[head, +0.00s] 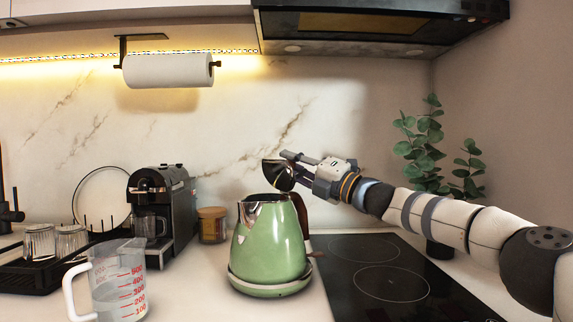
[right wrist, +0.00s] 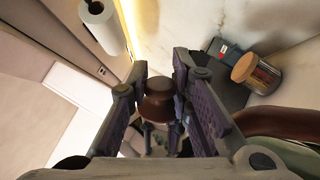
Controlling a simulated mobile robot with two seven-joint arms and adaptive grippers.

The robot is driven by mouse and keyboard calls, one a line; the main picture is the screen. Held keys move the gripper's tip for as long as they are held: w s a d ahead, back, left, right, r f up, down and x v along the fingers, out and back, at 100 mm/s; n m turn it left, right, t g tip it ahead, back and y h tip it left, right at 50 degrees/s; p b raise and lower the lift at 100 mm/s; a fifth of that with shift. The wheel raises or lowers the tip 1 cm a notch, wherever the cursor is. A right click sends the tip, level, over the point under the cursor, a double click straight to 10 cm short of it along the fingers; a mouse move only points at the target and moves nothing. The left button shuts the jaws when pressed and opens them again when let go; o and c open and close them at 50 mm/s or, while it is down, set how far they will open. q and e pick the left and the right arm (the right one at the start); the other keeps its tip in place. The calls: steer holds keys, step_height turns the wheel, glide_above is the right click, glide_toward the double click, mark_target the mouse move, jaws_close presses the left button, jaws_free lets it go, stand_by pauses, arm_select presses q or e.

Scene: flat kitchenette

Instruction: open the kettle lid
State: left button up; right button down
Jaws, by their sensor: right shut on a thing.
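The green kettle (head: 268,250) stands upright on its base (head: 270,288) in the head view, left of the hob. Its lid (head: 274,176) is dark with a shiny edge and stands steeply tilted above the kettle's mouth. I cannot tell whether the lid's lower edge touches the kettle. My right gripper (head: 296,169) is shut on the lid at the upper right of the kettle. The right wrist view shows the brown lid knob (right wrist: 158,99) between the fingers. The kettle handle (right wrist: 285,122) shows at that view's right edge. My left gripper is not in view.
A measuring cup (head: 118,282) stands at the front left. A coffee machine (head: 165,205) and a jar (head: 212,225) stand behind it, left of the kettle. The hob (head: 390,275) is bare. A plant (head: 425,140) stands behind my right arm. The range hood (head: 380,30) hangs above.

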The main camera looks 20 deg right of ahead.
steer(key=shift+w+d+f+m+t+h, duration=0.15)
steer(key=shift+d+m, duration=0.1)
steer(key=shift+m, duration=0.35)
steer(key=shift+w+d+f+m+t+h, duration=0.1)
steer(key=shift+d+f+m+t+h, duration=0.1)
steer(key=shift+m, duration=0.4)
steer(key=c, duration=1.4)
jaws_free()
steer(key=shift+d, duration=0.1)
steer(key=v, duration=1.2)
